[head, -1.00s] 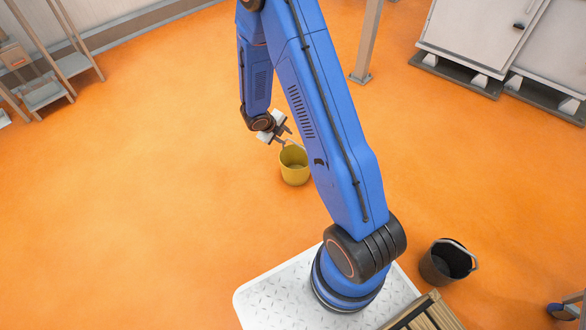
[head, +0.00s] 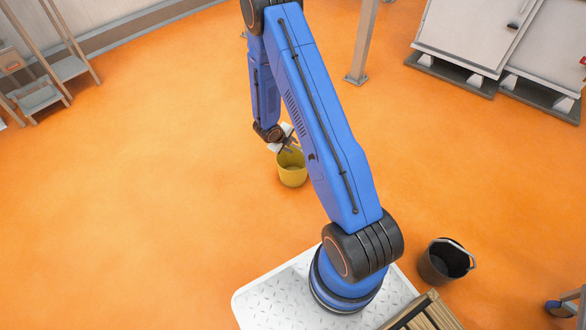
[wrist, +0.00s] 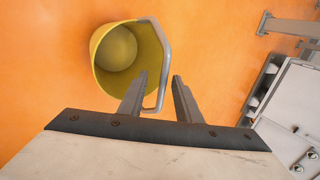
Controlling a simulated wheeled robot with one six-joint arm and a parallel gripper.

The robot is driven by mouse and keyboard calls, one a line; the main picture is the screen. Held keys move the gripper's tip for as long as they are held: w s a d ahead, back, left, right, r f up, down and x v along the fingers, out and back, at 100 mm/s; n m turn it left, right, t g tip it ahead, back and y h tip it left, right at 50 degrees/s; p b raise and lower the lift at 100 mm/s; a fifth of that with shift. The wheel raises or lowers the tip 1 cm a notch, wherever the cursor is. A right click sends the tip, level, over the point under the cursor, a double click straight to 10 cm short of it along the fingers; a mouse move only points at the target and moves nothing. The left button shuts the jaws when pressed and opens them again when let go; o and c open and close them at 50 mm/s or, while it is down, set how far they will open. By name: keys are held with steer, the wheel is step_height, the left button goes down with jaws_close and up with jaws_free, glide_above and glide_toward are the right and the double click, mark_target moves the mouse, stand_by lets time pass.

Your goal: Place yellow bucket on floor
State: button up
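The yellow bucket (head: 292,176) stands upright and appears to rest on the orange floor, left of my blue arm in the head view. In the wrist view the bucket (wrist: 103,72) shows from above, with its inside visible and empty. Its grey handle (wrist: 166,58) leans out over the right side of the rim. My gripper (wrist: 160,76) is open, with the handle passing between its two separated fingers. In the head view my gripper (head: 291,147) is at the bucket's rim, and the arm partly hides that area.
A black bucket (head: 445,262) stands on the floor at the lower right. Grey cabinets (head: 470,35) on dark pallets stand at the upper right, near a post (head: 363,40). Metal shelving (head: 40,80) is at the upper left. The floor at left is clear.

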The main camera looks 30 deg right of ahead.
steer(key=shift+x, duration=2.6)
steer(key=shift+w+d+r, duration=0.1)
steer(key=shift+d+r, duration=0.05)
steer(key=shift+d, duration=0.05)
jaws_close()
